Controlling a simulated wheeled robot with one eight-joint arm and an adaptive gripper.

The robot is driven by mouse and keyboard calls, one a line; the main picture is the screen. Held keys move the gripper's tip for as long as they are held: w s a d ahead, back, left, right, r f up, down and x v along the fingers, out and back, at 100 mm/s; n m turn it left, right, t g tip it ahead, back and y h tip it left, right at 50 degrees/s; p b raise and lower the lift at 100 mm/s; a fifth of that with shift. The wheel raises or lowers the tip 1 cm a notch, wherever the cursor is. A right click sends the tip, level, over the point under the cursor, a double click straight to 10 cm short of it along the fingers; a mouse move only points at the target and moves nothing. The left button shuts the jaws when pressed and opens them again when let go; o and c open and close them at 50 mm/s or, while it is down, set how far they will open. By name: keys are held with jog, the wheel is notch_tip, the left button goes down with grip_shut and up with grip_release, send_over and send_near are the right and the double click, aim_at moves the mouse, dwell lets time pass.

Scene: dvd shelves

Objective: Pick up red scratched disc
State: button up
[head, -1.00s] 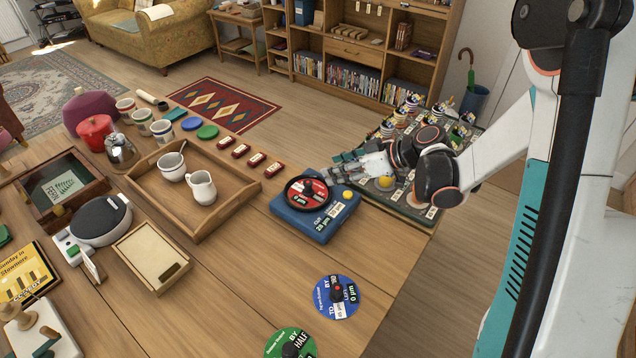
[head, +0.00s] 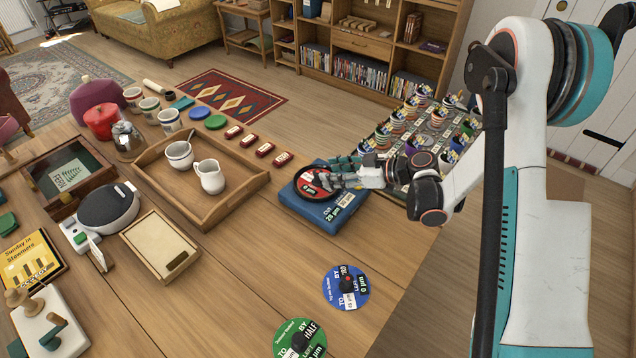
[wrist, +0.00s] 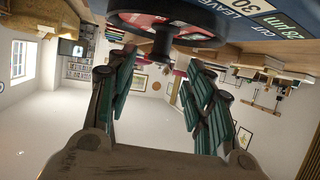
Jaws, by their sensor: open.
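The red disc (head: 309,184), with a black rim and white label, lies on a blue box (head: 335,214) near the table's right edge. My gripper (head: 336,174) is open and low over the disc's right side in the head view. In the wrist view, which looks upside down, the disc (wrist: 140,20) shows at the top with its dark central knob (wrist: 163,45) sticking out. The open green-padded fingers (wrist: 160,75) stand to either side of the knob, apart from it. Scratches are too small to tell.
A blue disc (head: 335,294) and a green disc (head: 290,347) lie nearer on the table. A wooden tray (head: 228,187) with a cup and jug stands left of the box. Behind my gripper is a rack (head: 440,147) of several coloured items.

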aim_at(318, 171)
jog(key=b+x, duration=0.2)
jog(key=x, duration=0.3)
jog(key=shift+f, duration=0.2)
jog(key=shift+w+a+f+b, duration=0.1)
jog(key=shift+w+a+b, duration=0.15)
jog(key=shift+a+b, duration=0.1)
jog(key=shift+c, duration=0.4)
grip_shut()
